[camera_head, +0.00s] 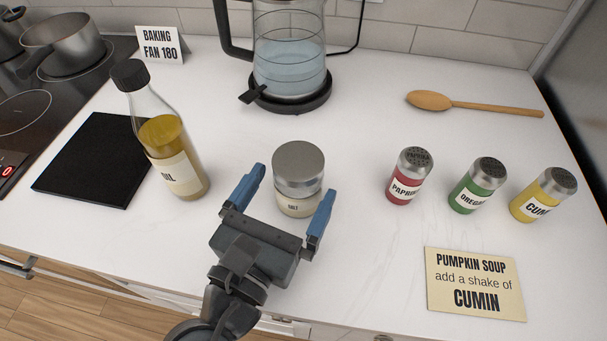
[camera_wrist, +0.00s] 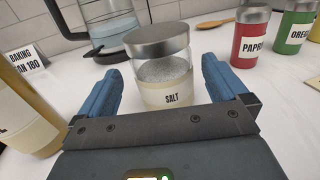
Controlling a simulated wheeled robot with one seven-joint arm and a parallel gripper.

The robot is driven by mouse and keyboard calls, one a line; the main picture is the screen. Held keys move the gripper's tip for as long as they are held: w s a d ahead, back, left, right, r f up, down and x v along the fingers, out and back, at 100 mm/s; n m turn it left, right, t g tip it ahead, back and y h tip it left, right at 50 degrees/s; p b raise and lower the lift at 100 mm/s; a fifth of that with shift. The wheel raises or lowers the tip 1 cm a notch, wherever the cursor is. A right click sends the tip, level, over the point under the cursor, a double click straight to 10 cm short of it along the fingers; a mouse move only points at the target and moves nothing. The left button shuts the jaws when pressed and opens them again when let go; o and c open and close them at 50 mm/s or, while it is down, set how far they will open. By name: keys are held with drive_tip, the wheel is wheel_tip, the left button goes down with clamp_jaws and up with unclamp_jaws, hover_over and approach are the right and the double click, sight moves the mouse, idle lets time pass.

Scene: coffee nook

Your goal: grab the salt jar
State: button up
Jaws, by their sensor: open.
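The salt jar (camera_head: 299,182) is a short glass jar with a grey metal lid and a cream label, upright on the white counter. My gripper (camera_head: 289,199) is open, with one blue finger on each side of the jar and a gap to it in the head view. In the wrist view the jar (camera_wrist: 165,75) stands between the blue fingers of my gripper (camera_wrist: 162,85), and its label reads SALT. The jar's bottom is partly hidden by my gripper in the wrist view.
An oil bottle (camera_head: 167,145) stands close left of my gripper. A glass kettle (camera_head: 289,60) is behind the jar. Paprika (camera_head: 405,185), oregano (camera_head: 472,193) and cumin (camera_head: 540,202) shakers stand to the right. A recipe card (camera_head: 474,285) lies front right.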

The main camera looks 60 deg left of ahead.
drive_tip(key=x, duration=0.5)
drive_tip(key=shift+d+f+p, duration=0.15)
drive_tip(key=shift+p, duration=0.15)
drive_tip(key=shift+c, duration=0.2)
drive_tip(key=c, duration=1.2)
drive_tip(key=shift+c, duration=0.3)
drive_tip(key=shift+r, duration=0.2)
